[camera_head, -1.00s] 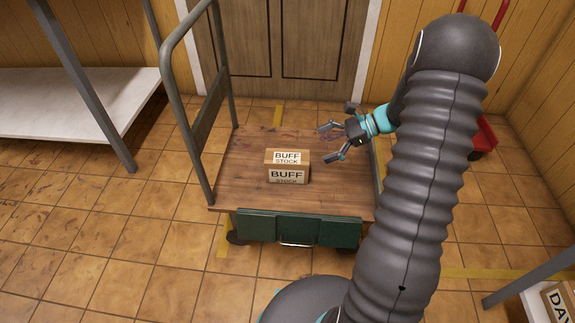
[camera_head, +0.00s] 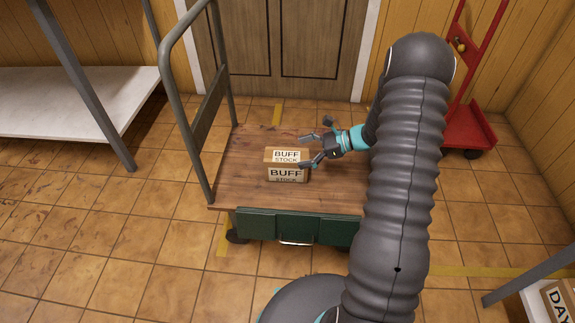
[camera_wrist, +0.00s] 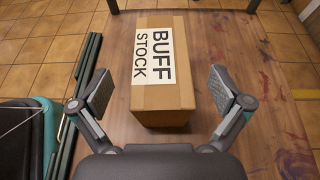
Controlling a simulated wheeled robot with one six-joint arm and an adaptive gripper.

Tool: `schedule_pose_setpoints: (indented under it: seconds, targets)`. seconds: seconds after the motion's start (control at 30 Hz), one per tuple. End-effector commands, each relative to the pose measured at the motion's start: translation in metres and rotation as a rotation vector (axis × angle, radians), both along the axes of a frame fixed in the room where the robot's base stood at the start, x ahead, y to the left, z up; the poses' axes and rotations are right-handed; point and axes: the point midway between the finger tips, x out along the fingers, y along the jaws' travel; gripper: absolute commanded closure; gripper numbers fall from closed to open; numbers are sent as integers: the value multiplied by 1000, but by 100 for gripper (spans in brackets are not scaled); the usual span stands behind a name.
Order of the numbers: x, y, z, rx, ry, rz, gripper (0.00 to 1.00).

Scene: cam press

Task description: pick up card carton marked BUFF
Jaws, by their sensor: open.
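The card carton marked BUFF STOCK (camera_head: 286,174) sits on the wooden deck of a platform trolley (camera_head: 235,190). My gripper (camera_head: 306,151) is at the carton's right side, open and empty, with its fingers pointing left toward it. In the wrist view the carton (camera_wrist: 162,95) lies ahead between the two open fingers of my gripper (camera_wrist: 161,93), with a gap on each side. Its near end lies between the finger pads. Its label shows on top and on one side.
The trolley's grey handle frame (camera_head: 172,62) rises at its left end, and a green box (camera_head: 290,228) is along its front edge. A red hand truck (camera_head: 468,125) stands at the right. A white-shelved rack (camera_head: 70,100) is at the left.

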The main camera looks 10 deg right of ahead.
Motion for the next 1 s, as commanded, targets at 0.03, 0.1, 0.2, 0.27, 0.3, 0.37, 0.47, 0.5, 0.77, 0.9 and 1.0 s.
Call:
schedule_pose_setpoints:
  seconds: [0.03,0.1,0.2,0.27,0.3,0.37,0.47,0.5,0.77,0.9,1.0]
  targets:
    - [0,2,-1,0,0,1,0]
    - [2,6,-2,0,0,1,0]
    - [4,17,-6,-1,1,3,0]
    - [7,24,-9,1,2,2,0]
    - [8,30,-11,1,2,3,0]
    - [11,37,-15,1,2,2,0]
    - [13,45,-18,-1,1,2,0]
    - [14,46,-19,-1,1,1,0]
    - [14,46,-19,-1,0,0,18]
    - [14,46,-19,-1,0,0,52]
    - [14,46,-19,-1,1,1,78]
